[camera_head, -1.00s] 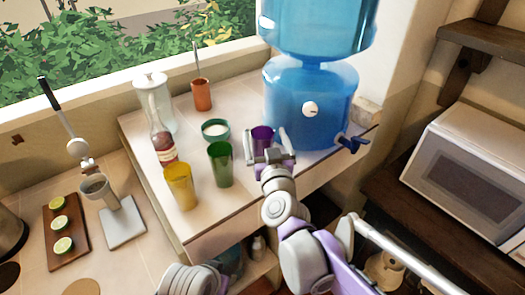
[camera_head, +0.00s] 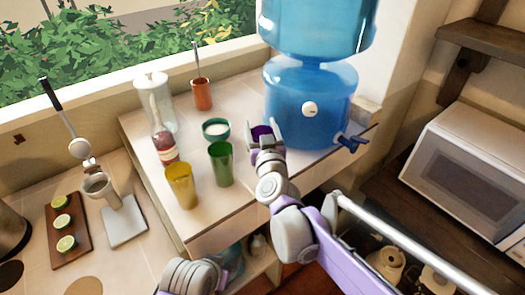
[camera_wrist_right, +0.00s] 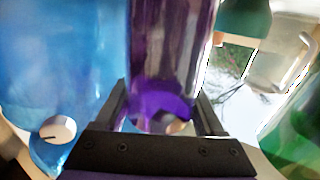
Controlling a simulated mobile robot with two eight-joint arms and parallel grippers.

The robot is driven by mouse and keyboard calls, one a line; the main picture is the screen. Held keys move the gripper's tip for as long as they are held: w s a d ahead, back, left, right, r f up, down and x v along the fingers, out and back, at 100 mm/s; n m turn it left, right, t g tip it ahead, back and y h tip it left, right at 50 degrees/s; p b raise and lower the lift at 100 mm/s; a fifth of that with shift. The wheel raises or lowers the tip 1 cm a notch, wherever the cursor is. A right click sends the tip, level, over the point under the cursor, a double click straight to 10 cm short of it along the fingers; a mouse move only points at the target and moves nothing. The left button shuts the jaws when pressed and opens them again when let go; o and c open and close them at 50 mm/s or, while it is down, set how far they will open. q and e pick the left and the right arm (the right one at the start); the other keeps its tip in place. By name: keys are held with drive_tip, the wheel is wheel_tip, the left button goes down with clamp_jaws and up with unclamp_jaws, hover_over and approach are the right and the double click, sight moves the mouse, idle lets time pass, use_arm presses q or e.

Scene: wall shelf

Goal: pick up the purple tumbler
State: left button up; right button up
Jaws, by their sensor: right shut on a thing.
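In the right wrist view the purple tumbler (camera_wrist_right: 170,60) fills the middle, between the two dark fingers of the right gripper (camera_wrist_right: 167,108). The right gripper is shut on the tumbler, with one finger on each side. The tumbler looks upright. Whether its base touches the shelf is hidden. Part of my left arm shows at the bottom of the head view, but its gripper is out of sight.
A green tumbler (camera_head: 221,164) and a yellow tumbler (camera_head: 180,186) stand left of my right gripper. A teal bowl (camera_head: 215,131), a bottle (camera_head: 164,145) and a pitcher (camera_head: 154,100) stand farther back. The blue water dispenser (camera_head: 300,110) is close on the right.

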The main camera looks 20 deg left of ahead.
clamp_jaws()
drive_tip(key=shift+r, duration=0.2)
